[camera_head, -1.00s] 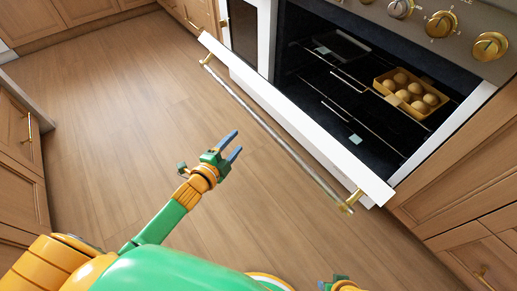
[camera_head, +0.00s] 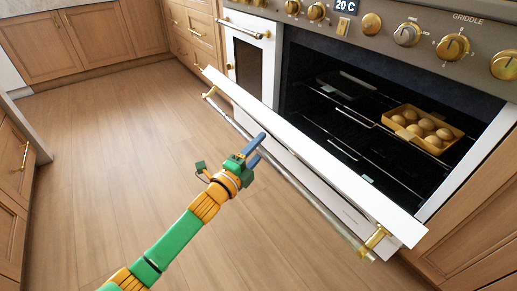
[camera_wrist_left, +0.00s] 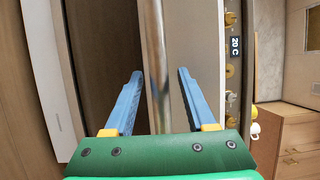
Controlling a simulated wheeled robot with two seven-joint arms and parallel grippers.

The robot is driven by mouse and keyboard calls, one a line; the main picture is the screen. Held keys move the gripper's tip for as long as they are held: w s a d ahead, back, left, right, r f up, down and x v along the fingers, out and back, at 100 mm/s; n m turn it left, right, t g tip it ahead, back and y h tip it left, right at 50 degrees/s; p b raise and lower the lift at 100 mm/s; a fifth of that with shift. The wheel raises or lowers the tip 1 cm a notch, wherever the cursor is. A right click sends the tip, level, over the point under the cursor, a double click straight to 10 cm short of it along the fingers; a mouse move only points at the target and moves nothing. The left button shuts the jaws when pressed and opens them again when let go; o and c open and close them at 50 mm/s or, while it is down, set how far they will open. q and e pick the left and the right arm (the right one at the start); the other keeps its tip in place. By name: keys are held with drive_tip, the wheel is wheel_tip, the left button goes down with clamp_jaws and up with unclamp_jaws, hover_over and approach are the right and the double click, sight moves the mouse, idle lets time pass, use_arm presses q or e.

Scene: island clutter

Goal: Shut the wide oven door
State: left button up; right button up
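The wide oven door (camera_head: 310,165) is white and hangs open, tilted down and outward, with the dark oven cavity (camera_head: 315,60) showing above it. Its long handle bar (camera_head: 300,188) runs along the outer side on gold brackets. My left gripper (camera_head: 257,150) is at the handle near its middle, blue fingers pointing toward the door. In the left wrist view the fingers (camera_wrist_left: 158,100) are spread, and the bar (camera_wrist_left: 155,50) passes through the gap between them in the picture. I cannot tell whether they touch it. My right gripper is not in view.
A yellow tray (camera_head: 448,147) of several round brown items sits on the oven rack. A narrower white oven door (camera_head: 247,62) is shut at left. Knobs and a 20 C display (camera_head: 346,6) line the panel. The wood floor (camera_head: 110,140) at left is clear.

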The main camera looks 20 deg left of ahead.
use_arm(q)
clamp_jaws()
idle(1.3)
